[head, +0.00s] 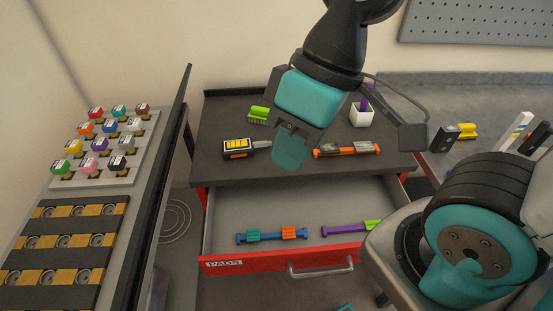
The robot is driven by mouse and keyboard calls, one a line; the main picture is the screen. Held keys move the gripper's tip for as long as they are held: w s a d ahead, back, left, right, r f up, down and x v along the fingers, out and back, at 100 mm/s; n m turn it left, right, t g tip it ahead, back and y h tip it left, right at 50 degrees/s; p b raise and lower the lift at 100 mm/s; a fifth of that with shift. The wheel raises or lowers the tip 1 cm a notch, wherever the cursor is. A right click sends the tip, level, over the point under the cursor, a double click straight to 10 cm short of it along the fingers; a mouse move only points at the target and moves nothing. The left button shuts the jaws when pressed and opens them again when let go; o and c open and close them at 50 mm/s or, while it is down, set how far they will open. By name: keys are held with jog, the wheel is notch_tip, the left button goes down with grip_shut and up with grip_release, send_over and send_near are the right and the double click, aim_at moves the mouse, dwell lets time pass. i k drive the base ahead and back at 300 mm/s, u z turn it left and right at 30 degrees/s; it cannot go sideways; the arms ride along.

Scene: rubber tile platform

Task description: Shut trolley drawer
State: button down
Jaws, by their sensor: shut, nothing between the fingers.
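The red trolley (205,197) with a dark top (215,116) stands in the middle of the head view. Its drawer (265,256), labelled PADS, is pulled out toward me, with a silver handle (321,270) on its red front. Inside lie a blue tool with green and orange parts (272,236) and a purple and green tool (350,228), the latter partly cut off by my arm. My gripper (289,160) is shut and empty. In the picture it overlaps the trolley top, behind the drawer front; its exact height is hard to tell.
On the trolley top are a green brush (258,113), a yellow and black tool (240,149), an orange-ended tool (347,150) and a white cup (361,115). A rack with coloured blocks (104,150) stands left. A grey bench (440,95) is at right.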

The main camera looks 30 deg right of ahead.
aim_at(327, 216)
jog(key=z, duration=0.35)
jog(key=k, duration=1.15)
jog(key=u, duration=0.65)
